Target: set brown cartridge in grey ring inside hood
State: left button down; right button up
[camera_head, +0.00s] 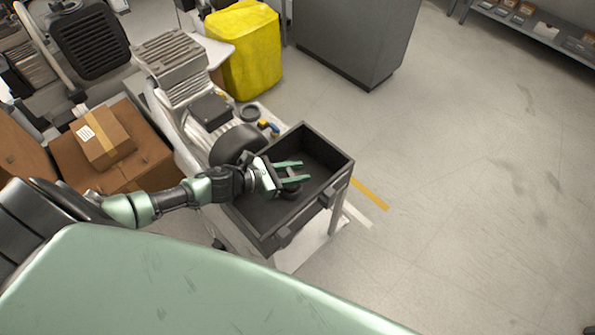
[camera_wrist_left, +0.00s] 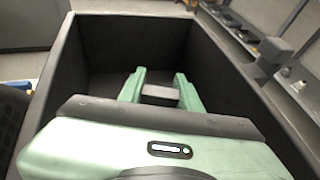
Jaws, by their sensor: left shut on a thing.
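My left gripper (camera_head: 291,172) reaches into a dark open-topped box (camera_head: 335,163) from its left side. In the left wrist view, its green fingers (camera_wrist_left: 160,88) are shut on a small dark block (camera_wrist_left: 160,95). The block looks dark grey to black, so I cannot tell whether it is the brown cartridge. In the head view, a dark round thing (camera_head: 291,189) shows beside the fingers, partly covered. I cannot make out the hood or a grey ring inside it. My right gripper is not in view.
A compressor (camera_head: 210,110) with a small dark round part (camera_head: 249,113) stands behind the box. Cardboard boxes (camera_head: 107,140) are at left, a yellow bin (camera_head: 243,50) and a grey cabinet (camera_head: 358,38) at the back. The floor at right is clear.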

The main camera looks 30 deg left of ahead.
pick_arm(q)
jog(key=shift+f+b, duration=0.55)
jog(key=shift+b, duration=0.1)
dwell(0.7)
jog(key=c, duration=1.3)
grip_release()
jog(key=shift+o, duration=0.2)
